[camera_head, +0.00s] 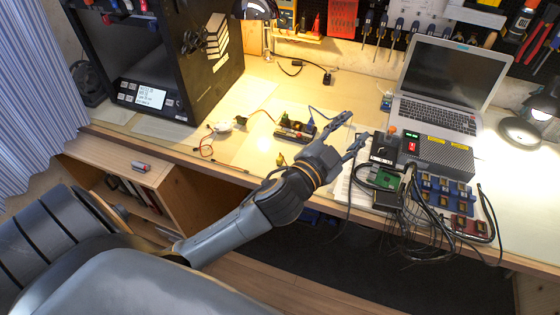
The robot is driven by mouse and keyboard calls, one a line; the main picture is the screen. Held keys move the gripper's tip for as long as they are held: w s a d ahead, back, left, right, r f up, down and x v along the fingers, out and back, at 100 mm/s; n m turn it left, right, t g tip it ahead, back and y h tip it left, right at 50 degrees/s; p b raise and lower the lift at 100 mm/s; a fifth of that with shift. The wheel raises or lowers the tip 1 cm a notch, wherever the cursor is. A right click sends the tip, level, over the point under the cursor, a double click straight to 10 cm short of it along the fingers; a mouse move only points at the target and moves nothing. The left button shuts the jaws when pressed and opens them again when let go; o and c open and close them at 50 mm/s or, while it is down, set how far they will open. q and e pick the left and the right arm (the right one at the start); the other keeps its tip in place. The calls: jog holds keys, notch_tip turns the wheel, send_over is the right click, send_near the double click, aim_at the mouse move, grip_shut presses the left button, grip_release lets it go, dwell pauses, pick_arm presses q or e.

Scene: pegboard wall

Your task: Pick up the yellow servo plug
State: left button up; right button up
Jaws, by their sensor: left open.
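A small yellow piece (280,160), which looks like the yellow servo plug, lies on the pale mat (252,152) on the workbench. It is too small to make out its shape. My left gripper (352,131) reaches over the bench from the left, with its fingers spread and nothing visible between them. The fingers point up and to the right, beyond the yellow piece, which lies to the left of my wrist and apart from it. A small electronics board (295,130) lies just behind my wrist. My right gripper is out of view.
A black box-shaped machine (190,60) stands at the back left. A power unit with cables (436,155) and a laptop (450,85) stand to the right of my gripper. Thin wires (207,150) lie on the left part of the bench. A lamp (530,125) stands far right.

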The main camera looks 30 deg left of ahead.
pick_arm(q)
jog(key=d+r+m+h, duration=0.7)
jog(key=r+m+h, duration=0.1)
jog(key=d+r+m+g+h, duration=0.1)
jog(key=d+m+g+h, duration=0.1)
jog(key=d+m+h, duration=0.3)
jog(key=m+g+y, duration=1.3)
jog(key=g+y, duration=0.3)
send_over(280, 157)
notch_tip(280, 157, down, 13)
jog(key=f, duration=0.8)
jog(key=shift+w+f+p, duration=0.15)
jog(key=shift+w+p, duration=0.05)
jog(key=shift+p, duration=0.2)
jog(key=f, duration=0.3)
jog(key=f+p, duration=0.1)
jog(key=shift+s+f, duration=0.25)
jog(key=shift+f, duration=0.55)
grip_shut()
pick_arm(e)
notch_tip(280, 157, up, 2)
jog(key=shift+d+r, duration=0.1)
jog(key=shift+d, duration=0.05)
